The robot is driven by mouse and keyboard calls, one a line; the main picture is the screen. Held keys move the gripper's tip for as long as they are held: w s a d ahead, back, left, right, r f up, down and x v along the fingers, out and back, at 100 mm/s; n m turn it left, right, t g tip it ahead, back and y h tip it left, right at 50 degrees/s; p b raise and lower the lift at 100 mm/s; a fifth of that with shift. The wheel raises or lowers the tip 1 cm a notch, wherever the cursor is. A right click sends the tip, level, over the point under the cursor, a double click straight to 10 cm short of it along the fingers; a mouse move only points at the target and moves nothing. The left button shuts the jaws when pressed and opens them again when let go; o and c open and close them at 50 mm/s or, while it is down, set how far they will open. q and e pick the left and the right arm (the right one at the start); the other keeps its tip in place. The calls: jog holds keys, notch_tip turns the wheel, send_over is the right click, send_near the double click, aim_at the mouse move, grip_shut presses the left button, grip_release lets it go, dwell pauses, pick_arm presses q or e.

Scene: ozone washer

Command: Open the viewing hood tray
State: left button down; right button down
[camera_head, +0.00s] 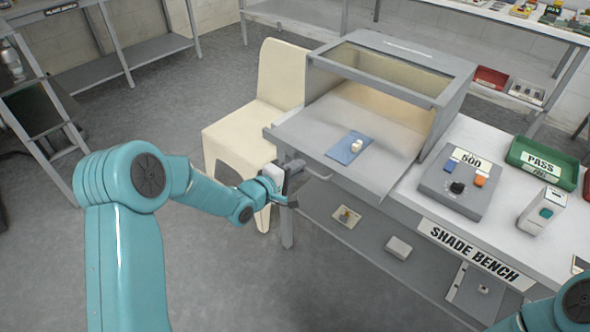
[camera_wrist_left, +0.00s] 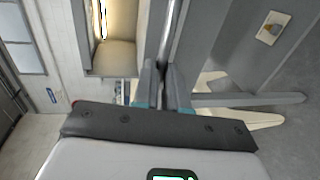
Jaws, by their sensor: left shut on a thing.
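The grey viewing hood (camera_head: 455,95) stands on the bench, with a glass top and an open front. Its grey tray (camera_head: 310,130) sticks out of the front toward my left arm. A blue cloth with a small white object (camera_head: 356,145) lies on the tray. A bar handle (camera_head: 318,177) runs along the tray's front edge. My left gripper (camera_head: 289,193) is at the handle's left end, shut on it. In the left wrist view the two fingers (camera_wrist_left: 162,78) stand on either side of a thin grey bar. My right gripper is out of view; only a bit of my right arm shows.
A cream chair (camera_head: 255,125) stands close behind my left gripper, left of the tray. The bench top holds a grey control box (camera_head: 460,183), a green PASS tray (camera_head: 541,163) and a white device (camera_head: 541,211). Open floor (camera_head: 200,280) lies in front of the bench.

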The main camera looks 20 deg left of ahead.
pick_arm(q)
jog(key=c, duration=1.2)
grip_release()
jog(key=shift+o, duration=0.2)
jog(key=v, duration=1.6)
jog(key=shift+s, duration=0.15)
jog(key=shift+d, duration=0.1)
